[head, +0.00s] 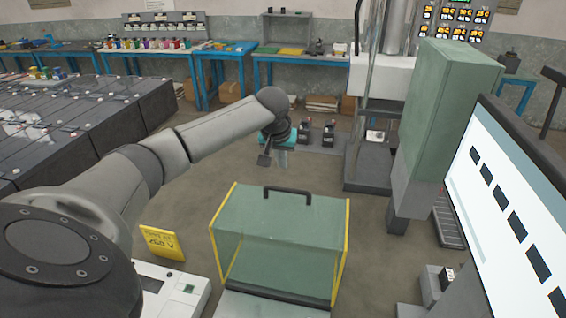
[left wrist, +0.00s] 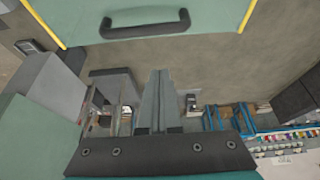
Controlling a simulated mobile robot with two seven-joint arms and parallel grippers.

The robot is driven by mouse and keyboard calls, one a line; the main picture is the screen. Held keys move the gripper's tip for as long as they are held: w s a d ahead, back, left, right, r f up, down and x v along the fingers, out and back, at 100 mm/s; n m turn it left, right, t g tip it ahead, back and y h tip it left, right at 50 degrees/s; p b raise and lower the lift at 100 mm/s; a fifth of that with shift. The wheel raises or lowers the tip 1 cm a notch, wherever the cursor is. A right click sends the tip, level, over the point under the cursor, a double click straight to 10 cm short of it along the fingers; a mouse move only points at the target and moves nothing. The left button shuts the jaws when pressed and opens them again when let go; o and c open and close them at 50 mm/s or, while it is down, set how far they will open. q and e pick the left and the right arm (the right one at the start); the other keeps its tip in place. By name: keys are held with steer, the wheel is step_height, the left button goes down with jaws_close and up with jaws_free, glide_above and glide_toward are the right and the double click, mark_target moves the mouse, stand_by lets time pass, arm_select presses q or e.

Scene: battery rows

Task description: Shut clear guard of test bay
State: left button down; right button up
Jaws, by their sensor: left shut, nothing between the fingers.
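The clear guard (head: 280,235) is a see-through greenish panelled cover with yellow edges in the lower middle of the head view. A black handle (head: 287,192) runs along its far top edge. The guard stands up above a pale plate (head: 265,307), with a dark bar along its lower near edge. In the left wrist view the guard (left wrist: 215,15) and its handle (left wrist: 145,26) show at the top. My left gripper (head: 282,158) is beyond the handle and apart from it. Its fingers (left wrist: 158,82) are shut and empty. My right gripper is not in view.
A yellow sign (head: 162,243) and a white box (head: 175,291) stand left of the guard. A tall green-and-grey cabinet (head: 440,120) and a large screen (head: 515,215) stand to the right. Blue workbenches (head: 200,65) line the back. Bare floor lies beyond the guard.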

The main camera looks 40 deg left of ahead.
mark_target(282, 196)
arm_select(q)
steer(key=x, duration=0.3)
steer(key=f, duration=0.4)
steer(key=shift+s, duration=0.2)
steer(key=shift+s+d+r+p, duration=0.15)
steer(key=shift+s+d+p, duration=0.3)
steer(key=shift+s+p, duration=0.1)
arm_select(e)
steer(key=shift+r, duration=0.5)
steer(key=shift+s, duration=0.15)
